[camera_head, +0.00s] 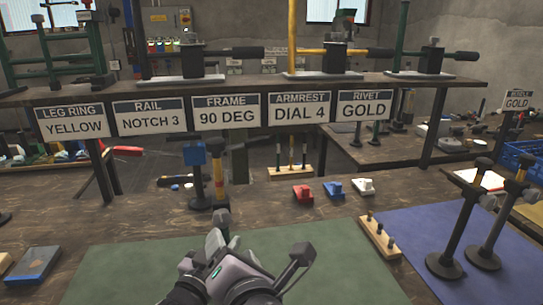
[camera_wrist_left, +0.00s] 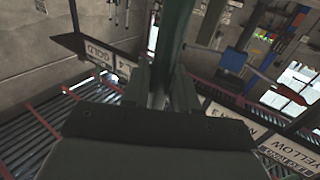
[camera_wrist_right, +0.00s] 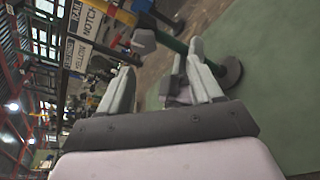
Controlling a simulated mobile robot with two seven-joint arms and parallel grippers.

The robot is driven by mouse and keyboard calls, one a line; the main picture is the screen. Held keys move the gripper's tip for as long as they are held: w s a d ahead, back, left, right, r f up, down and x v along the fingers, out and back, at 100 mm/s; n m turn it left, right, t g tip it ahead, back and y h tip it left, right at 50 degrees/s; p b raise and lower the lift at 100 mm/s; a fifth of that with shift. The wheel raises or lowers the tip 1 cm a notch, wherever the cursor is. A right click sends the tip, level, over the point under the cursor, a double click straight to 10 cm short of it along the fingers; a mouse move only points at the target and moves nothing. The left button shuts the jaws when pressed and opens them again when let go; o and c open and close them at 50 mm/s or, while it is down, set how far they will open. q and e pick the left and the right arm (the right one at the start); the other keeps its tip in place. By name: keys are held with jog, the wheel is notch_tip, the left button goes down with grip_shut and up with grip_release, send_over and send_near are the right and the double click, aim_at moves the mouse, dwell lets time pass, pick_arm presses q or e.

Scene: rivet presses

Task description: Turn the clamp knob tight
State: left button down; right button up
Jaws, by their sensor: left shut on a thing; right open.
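A stand has a yellow upper tube (camera_head: 218,172) and a green lower post (camera_wrist_right: 176,46) on a dark round base (camera_wrist_right: 231,72). A grey knob (camera_wrist_right: 144,40) sits by the tube joint; what seems the same knob (camera_head: 222,217) shows just above a gripper in the head view. My right gripper (camera_head: 203,250), also in the right wrist view (camera_wrist_right: 160,82), is open, its fingers just short of the knob and post. My left gripper (camera_wrist_left: 161,88) is shut on a green post (camera_wrist_left: 173,38). I cannot make out the left gripper in the head view.
A green mat (camera_head: 110,265) lies under the work area. Two stands (camera_head: 455,235) rise on the blue mat (camera_head: 410,225) at right. A wooden peg block (camera_head: 380,236) and red (camera_head: 302,194) and blue (camera_head: 333,188) blocks lie nearby. A shelf with sign boards (camera_head: 226,112) spans behind.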

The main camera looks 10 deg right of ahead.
jog(key=m, duration=0.1)
jog(key=w+m+y, duration=0.1)
jog(key=w+d+r+m+g, duration=0.1)
jog(key=m, duration=0.1)
jog(key=shift+w+y, duration=0.15)
jog(key=shift+y, duration=0.15)
jog(key=shift+w+d+r+m+g+y, duration=0.1)
jog(key=shift+w+r+m+g+y, duration=0.15)
jog(key=shift+m, duration=0.3)
jog(key=shift+w+d+r+m+g+y, duration=0.15)
jog(key=shift+m+y, duration=0.2)
jog(key=shift+m, duration=0.2)
jog(key=shift+w+d+r+m+y, duration=0.15)
jog(key=shift+r+m+y, duration=0.15)
jog(key=shift+m, duration=0.2)
jog(key=shift+w+d+r+m+y, duration=0.15)
jog(key=shift+r+m+y, duration=0.1)
jog(key=shift+m, duration=0.25)
notch_tip(320, 180, up, 11)
jog(key=m+y, duration=0.6)
jog(key=m, duration=0.4)
send_over(231, 216)
jog(key=s+d, duration=0.4)
jog(key=d, duration=0.2)
jog(key=shift+d+r+m+g+y, duration=0.3)
jog(key=shift+d+r+m, duration=0.1)
jog(key=shift+m, duration=0.2)
jog(key=shift+f, duration=0.1)
